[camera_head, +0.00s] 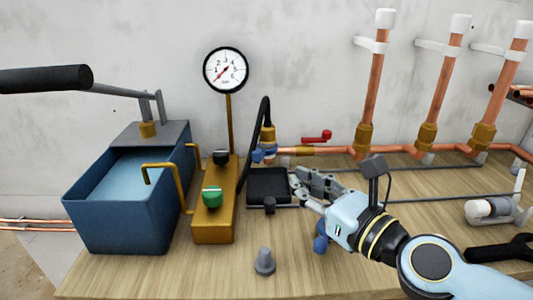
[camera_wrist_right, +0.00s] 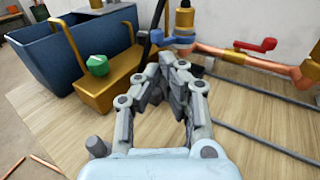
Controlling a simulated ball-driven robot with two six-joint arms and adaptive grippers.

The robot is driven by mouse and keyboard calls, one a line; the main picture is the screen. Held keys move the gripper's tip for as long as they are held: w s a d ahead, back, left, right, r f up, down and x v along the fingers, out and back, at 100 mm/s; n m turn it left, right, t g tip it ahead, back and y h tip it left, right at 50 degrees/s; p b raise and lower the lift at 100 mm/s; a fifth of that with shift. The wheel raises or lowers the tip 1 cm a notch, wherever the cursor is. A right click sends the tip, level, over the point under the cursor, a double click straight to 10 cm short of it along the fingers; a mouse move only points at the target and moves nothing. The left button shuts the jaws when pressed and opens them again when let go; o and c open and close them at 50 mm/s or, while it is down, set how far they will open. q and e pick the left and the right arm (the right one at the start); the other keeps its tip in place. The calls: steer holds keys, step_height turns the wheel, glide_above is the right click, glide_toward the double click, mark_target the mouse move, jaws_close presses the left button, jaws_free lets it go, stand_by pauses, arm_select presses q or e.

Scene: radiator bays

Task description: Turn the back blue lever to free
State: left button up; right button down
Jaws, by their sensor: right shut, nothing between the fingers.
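The back blue lever (camera_head: 258,156) sits low on the brass fitting at the back, left of the red lever. In the right wrist view the blue lever (camera_wrist_right: 163,39) points left from its blue collar, just beyond the fingertips. My right gripper (camera_head: 300,182) is shut and empty, in front and to the right of the lever. In the wrist view its fingertips (camera_wrist_right: 167,66) appear below the lever, and I cannot tell whether they touch it. A second blue part (camera_head: 320,243) shows beneath my right gripper, mostly hidden. My left gripper is not in view.
A red lever (camera_head: 318,137) stands on the copper pipe. The brass pump block (camera_head: 214,225) with a green knob (camera_head: 212,196), blue tank (camera_head: 125,225) and pressure gauge (camera_head: 226,70) are left. A black tray (camera_head: 268,200) lies before the fitting; a black hose (camera_head: 252,130) rises beside it.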

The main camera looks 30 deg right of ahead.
mark_target(259, 155)
steer(key=w+p, duration=0.1)
steer(key=w, duration=0.8)
steer(key=shift+w+a+f+p, duration=0.1)
steer(key=shift+w+f+p, duration=0.05)
steer(key=shift+w+p, duration=0.25)
steer(key=shift+w+a+r+m+h+p, duration=0.25)
steer(key=shift+w+m+h+p, duration=0.25)
steer(key=shift+h+p, duration=0.35)
steer(key=shift+w+a+f+h, duration=0.1)
steer(key=shift+w+a+h, duration=0.05)
steer(key=shift+a+h, duration=0.1)
steer(key=shift+d, duration=0.1)
steer(key=shift+f, duration=0.1)
